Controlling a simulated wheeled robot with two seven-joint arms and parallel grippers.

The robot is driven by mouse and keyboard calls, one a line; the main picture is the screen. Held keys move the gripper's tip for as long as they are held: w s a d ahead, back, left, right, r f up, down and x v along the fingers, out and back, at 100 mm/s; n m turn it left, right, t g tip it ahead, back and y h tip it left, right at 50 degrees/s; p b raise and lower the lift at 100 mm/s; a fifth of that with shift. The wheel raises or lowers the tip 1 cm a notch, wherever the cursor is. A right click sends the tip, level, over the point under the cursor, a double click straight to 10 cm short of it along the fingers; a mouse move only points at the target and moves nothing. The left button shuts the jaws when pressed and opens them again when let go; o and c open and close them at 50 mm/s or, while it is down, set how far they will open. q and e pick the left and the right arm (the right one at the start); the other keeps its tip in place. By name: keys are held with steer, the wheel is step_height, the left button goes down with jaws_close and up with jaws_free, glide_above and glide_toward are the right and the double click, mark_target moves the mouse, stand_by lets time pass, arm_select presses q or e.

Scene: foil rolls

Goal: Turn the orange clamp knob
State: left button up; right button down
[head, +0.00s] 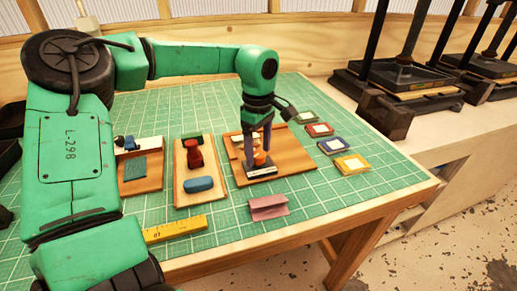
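The orange clamp knob (260,158) stands on a dark base (258,172) on the right-hand wooden board (296,160). My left gripper (258,150) points down over it, with its fingers on either side of the knob. The fingers partly hide the knob. At this size I cannot tell whether they touch it or stand slightly apart. My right gripper does not show in the head view.
Two more wooden boards with blocks stand to the left, one with a red piece (194,155) and a blue piece (199,184). A pink channel piece (268,207) and a yellow ruler (175,229) lie in front. Several coloured frames, including a yellow one (352,163), lie to the right.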

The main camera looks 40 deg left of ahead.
mark_target(258, 154)
arm_select(q)
step_height(258, 154, up, 15)
steer(key=shift+f, duration=0.2)
stand_by(0.5)
